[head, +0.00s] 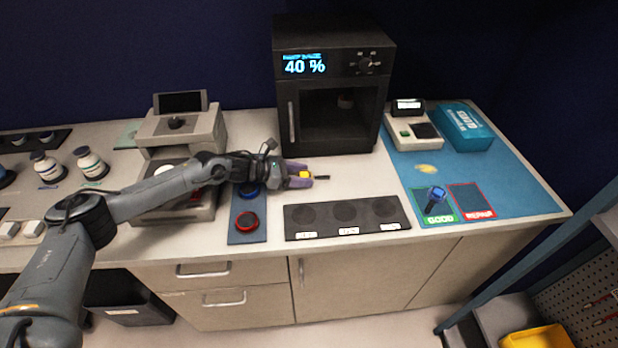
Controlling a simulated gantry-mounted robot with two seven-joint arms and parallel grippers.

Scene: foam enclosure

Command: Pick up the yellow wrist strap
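A small pale yellow looped thing (427,169), which looks like the yellow wrist strap, lies flat on the blue mat (520,195) at the right. My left gripper (308,175) reaches in over the middle of the counter, left of the mat and well apart from this loop. Its purple fingers are on either side of a small bright yellow piece (304,175) with a dark end pointing right. I cannot tell whether the fingers grip it. My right gripper is not in view.
A black oven (335,70) reading 40 % stands behind the gripper. A black tray (347,215) is in front. On the mat are a grey device (412,130), a teal gloves box (465,127), a blue-topped item (435,198) by the GOOD area, and the red-bordered REPAIR area (472,200).

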